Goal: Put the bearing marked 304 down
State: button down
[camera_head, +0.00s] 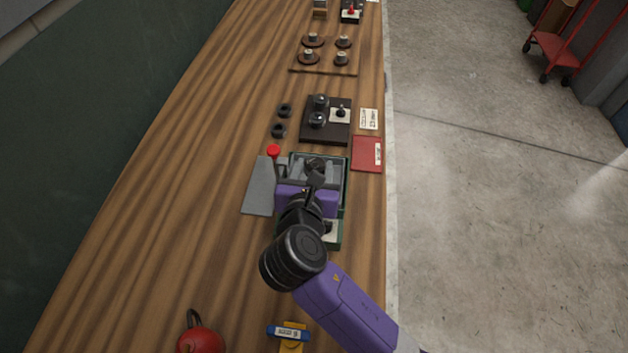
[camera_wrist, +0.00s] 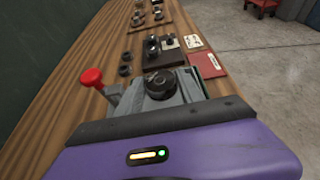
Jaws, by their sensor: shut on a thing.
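My gripper (camera_head: 314,172) is over the green-edged tray (camera_head: 346,190) on the wooden bench. It is shut on a dark round part (camera_wrist: 160,84), seen between the grey fingers in the wrist view; I take it to be the bearing, but no 304 mark can be read. The part also shows in the head view (camera_head: 316,163). My wrist and fingers hide most of the tray, and I cannot tell whether the part touches anything below. Two black rings (camera_head: 279,130) lie on the bench beyond, apart from my gripper.
A red-knobbed lever (camera_head: 273,151) stands close to the left of my gripper, by a grey plate (camera_head: 258,185). A dark board with knobs (camera_head: 326,133) and a red booklet (camera_head: 367,154) lie beyond. A red rounded object (camera_head: 201,340) is at the near left. Left bench is mostly clear.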

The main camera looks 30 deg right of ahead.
jog(key=shift+f, duration=2.4)
jog(key=shift+f, duration=0.1)
jog(key=c, duration=0.7)
grip_release()
jog(key=shift+c, duration=0.2)
jog(key=v, duration=1.2)
jog(key=shift+b, duration=0.35)
